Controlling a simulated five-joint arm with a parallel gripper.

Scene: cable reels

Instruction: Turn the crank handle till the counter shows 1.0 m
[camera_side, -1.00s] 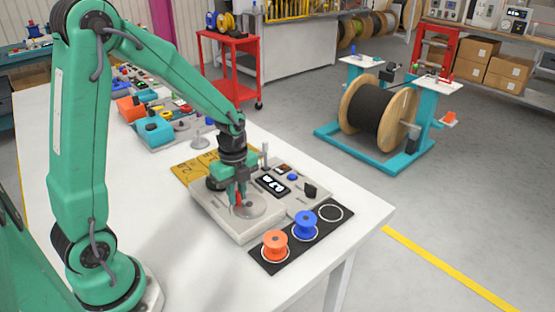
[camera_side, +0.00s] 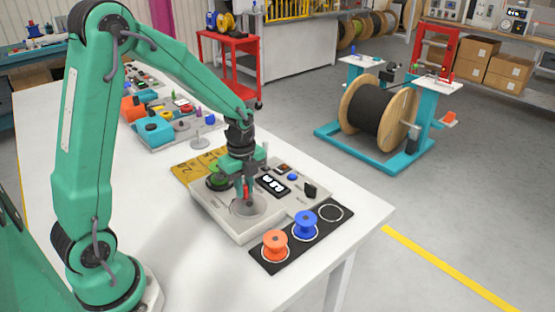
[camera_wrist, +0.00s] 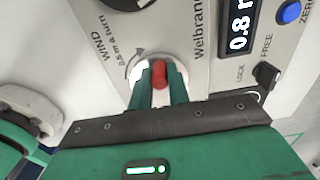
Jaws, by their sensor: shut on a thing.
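The crank handle is a red knob (camera_wrist: 159,74) on a round grey disc (camera_side: 248,207) at the front of the pale winder (camera_side: 225,222). My gripper (camera_side: 246,193) points down over the disc, its fingers closed around the knob. In the wrist view, my gripper (camera_wrist: 161,88) has a green finger on each side of the knob. The counter (camera_wrist: 241,28) reads 0.8 m; it also shows in the side view (camera_side: 271,184). A dark and green reel (camera_side: 219,181) sits on the winder behind my gripper, partly hidden.
A blue ZERO button (camera_wrist: 290,12) and a black LOCK/FREE switch (camera_wrist: 267,75) sit beside the counter. An orange spool (camera_side: 275,245) and a blue spool (camera_side: 305,225) stand on a black mat (camera_side: 285,257) at the right. The table's front left is bare.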

